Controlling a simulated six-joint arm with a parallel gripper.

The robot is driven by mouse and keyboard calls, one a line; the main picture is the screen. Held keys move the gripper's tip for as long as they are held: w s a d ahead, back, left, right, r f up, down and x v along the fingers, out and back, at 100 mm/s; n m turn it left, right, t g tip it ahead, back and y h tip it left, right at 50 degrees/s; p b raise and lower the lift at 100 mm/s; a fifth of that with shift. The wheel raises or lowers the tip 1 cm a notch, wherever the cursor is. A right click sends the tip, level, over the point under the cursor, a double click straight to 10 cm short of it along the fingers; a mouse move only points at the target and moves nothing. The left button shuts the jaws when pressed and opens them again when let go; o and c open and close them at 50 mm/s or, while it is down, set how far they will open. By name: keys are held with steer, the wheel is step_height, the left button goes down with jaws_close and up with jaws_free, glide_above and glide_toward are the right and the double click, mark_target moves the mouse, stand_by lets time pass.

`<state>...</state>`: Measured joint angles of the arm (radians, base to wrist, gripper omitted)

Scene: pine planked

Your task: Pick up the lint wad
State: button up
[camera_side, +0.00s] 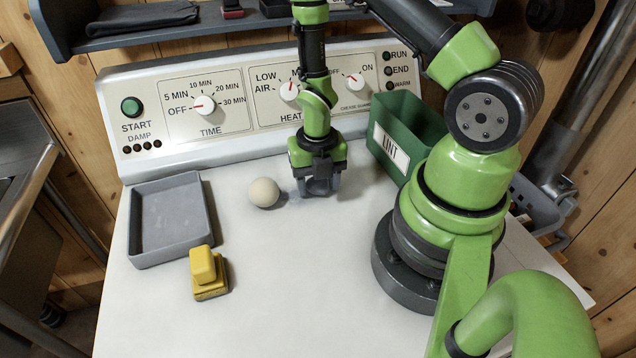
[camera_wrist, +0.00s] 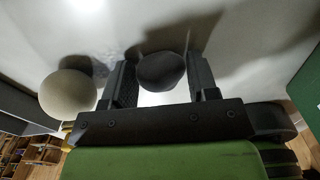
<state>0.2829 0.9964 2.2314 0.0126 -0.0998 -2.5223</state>
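The lint wad is a dark grey, rounded lump (camera_wrist: 162,70) between the two fingers of my gripper (camera_wrist: 163,88) in the wrist view. It spans nearly the whole gap between them; I cannot tell whether both fingers press on it. In the side view my gripper (camera_side: 319,188) points down, low at the white worktop, with the wad mostly hidden between its fingers. A cream ball (camera_side: 264,192) rests just left of my gripper; it also shows in the wrist view (camera_wrist: 68,94).
A green bin labelled LINT (camera_side: 418,128) stands right of my gripper. A grey tray (camera_side: 138,226) lies at the left, with a yellow block-shaped object (camera_side: 208,270) in front of it. The control panel (camera_side: 225,108) rises behind. The front middle of the worktop is clear.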

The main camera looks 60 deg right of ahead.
steer(key=c, duration=0.5)
steer(key=shift+o, duration=0.2)
